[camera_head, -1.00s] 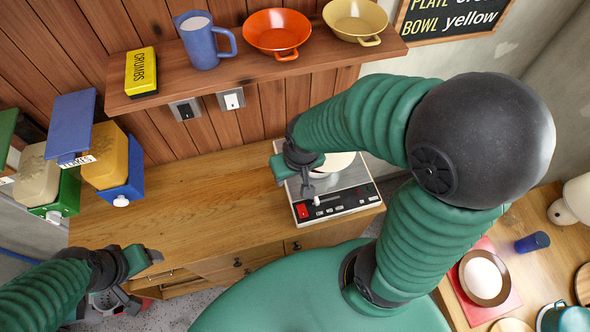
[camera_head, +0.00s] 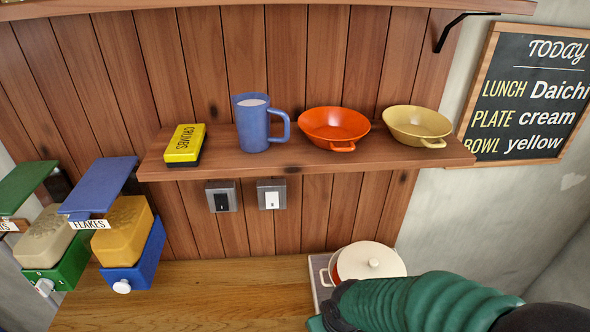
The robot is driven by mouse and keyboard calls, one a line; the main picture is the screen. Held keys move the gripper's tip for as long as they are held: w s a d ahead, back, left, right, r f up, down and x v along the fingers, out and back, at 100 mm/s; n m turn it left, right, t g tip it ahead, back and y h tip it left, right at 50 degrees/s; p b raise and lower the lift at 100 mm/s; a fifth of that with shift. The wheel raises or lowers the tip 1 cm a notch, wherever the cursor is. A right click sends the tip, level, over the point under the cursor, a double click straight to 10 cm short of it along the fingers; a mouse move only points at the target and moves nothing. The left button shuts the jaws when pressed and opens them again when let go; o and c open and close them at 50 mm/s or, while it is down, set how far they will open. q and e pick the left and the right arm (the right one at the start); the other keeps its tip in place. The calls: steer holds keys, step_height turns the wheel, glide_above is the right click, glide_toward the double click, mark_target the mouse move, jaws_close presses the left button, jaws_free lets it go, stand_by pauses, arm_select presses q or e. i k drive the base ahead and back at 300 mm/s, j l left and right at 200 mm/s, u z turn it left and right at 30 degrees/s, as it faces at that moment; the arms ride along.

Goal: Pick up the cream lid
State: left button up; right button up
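The cream lid (camera_head: 372,262) is round with a small knob on top. The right gripper's fingers are below the picture edge. My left gripper is out of view.
The shelf (camera_head: 300,163) above holds a yellow crumbs box (camera_head: 185,145), blue jug (camera_head: 255,125), orange bowl (camera_head: 335,126) and yellow bowl (camera_head: 417,123). Dispensers (camera_head: 125,230) hang at left. The wooden counter (camera_head: 200,290) left of the hob is clear. A menu board (camera_head: 525,95) hangs at right.

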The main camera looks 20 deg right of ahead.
mark_target(364, 259)
steer(key=z, duration=1.25)
